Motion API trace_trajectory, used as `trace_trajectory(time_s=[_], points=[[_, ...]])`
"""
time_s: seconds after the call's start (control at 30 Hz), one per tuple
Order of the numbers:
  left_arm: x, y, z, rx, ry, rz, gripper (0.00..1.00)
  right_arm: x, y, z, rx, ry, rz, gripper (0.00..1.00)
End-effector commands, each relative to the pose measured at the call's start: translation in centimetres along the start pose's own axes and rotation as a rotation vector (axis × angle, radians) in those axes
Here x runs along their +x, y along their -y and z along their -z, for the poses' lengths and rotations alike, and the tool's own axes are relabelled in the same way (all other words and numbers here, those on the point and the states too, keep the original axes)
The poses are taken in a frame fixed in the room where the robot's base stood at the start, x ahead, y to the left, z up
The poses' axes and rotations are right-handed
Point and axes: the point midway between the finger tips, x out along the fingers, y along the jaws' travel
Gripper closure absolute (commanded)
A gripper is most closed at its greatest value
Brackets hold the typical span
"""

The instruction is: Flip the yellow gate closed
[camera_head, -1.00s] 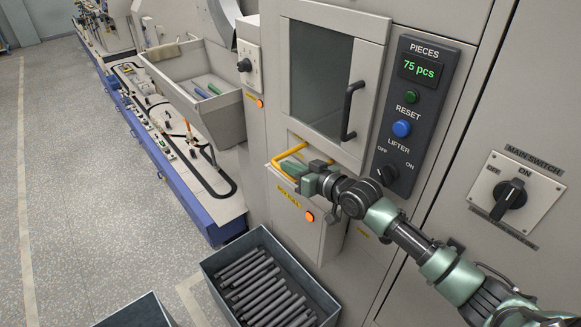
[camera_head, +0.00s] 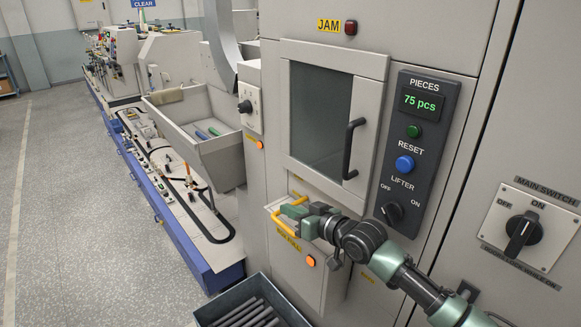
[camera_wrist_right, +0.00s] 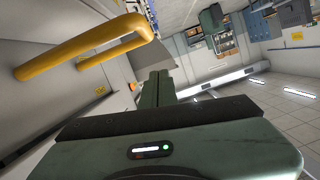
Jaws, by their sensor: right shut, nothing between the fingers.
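The yellow gate (camera_head: 289,219) is a bent yellow bar at the small outlet opening below the machine's windowed door. It also shows in the right wrist view (camera_wrist_right: 80,50), at the upper left, beside my fingers. My right gripper (camera_head: 290,212) is at the outlet, close to the gate, with its fingers together. In the right wrist view the shut fingers (camera_wrist_right: 155,90) lie to the right of the yellow bar with nothing between them. I cannot tell whether they touch the bar. My left gripper is not in view.
A dark bin (camera_head: 250,305) with several grey rods stands on the floor below the outlet. The door handle (camera_head: 350,148) sticks out above my right arm. A control panel (camera_head: 415,150) is to the right. A grey hopper tray (camera_head: 205,140) is at the left.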

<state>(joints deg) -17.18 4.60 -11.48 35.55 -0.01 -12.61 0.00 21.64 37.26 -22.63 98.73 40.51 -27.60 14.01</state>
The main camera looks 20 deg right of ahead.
Motion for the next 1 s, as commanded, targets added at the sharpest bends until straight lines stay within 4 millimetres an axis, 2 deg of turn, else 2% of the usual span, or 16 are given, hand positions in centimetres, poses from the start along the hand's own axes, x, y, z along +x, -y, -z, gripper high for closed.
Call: trace_trajectory(time_s=[0.03, 0.2, 0.5, 0.7, 1.0], points=[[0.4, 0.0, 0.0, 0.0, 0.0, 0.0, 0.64, -0.4, 0.2, 1.4, -0.004, -0.008, 0.0, 1.0], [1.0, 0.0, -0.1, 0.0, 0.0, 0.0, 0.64, -1.4, 1.1, 5.7, -0.006, -0.013, 0.001, 1.0], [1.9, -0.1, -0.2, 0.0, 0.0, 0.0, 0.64, -3.0, 2.4, 12.2, -0.006, -0.015, 0.0, 1.0], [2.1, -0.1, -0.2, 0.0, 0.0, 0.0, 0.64, -3.6, 2.9, 14.4, -0.003, -0.013, -0.001, 1.0], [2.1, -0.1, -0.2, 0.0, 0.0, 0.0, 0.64, -3.8, 3.0, 15.0, -0.003, -0.012, -0.001, 1.0]])
